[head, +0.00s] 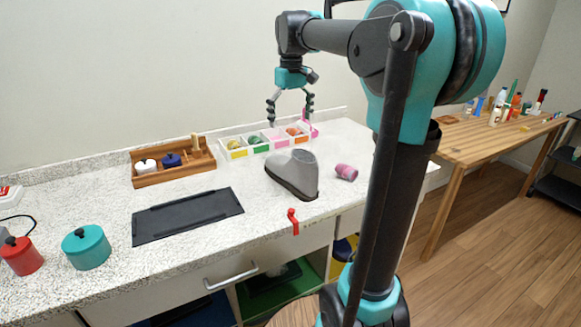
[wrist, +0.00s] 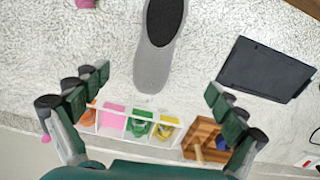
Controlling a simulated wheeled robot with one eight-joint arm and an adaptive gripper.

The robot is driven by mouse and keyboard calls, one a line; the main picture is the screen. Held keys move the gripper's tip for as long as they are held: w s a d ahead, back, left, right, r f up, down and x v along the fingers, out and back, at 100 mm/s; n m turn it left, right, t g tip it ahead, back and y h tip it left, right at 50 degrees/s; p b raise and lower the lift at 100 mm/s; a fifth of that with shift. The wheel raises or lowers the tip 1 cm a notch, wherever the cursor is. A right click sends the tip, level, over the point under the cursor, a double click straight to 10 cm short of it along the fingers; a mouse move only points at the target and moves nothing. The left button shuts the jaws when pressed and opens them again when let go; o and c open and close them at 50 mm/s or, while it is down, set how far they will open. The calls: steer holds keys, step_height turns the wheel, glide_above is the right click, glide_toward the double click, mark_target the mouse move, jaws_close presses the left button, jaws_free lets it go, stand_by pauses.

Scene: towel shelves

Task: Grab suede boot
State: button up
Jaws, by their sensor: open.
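The grey suede boot (head: 293,174) stands upright on the speckled white counter, its dark sole down and its open top toward the right. In the wrist view the boot (wrist: 154,70) lies ahead of the fingers, between their lines, with its dark opening at the top edge. My gripper (head: 290,108) hangs above and behind the boot, over the divided white tray. It is open and empty, with fingers spread wide in the wrist view (wrist: 158,92). It does not touch the boot.
The white tray (wrist: 95,128) of coloured compartments stands behind the boot. A pink cup (head: 346,172) lies just right of it. A black mat (head: 187,215), a wooden box (head: 150,180), a teal pot (head: 86,247) and a red object (head: 293,220) are also on the counter.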

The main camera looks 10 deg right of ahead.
mark_target(291, 161)
step_height(291, 161, down, 12)
steer(key=shift+w+r, duration=0.1)
steer(key=shift+w, duration=0.05)
steer(key=shift+d+f, duration=0.15)
steer(key=shift+f, duration=1.25)
steer(key=shift+d+f, duration=0.15)
steer(key=shift+f, duration=1.2)
steer(key=c, duration=1.6)
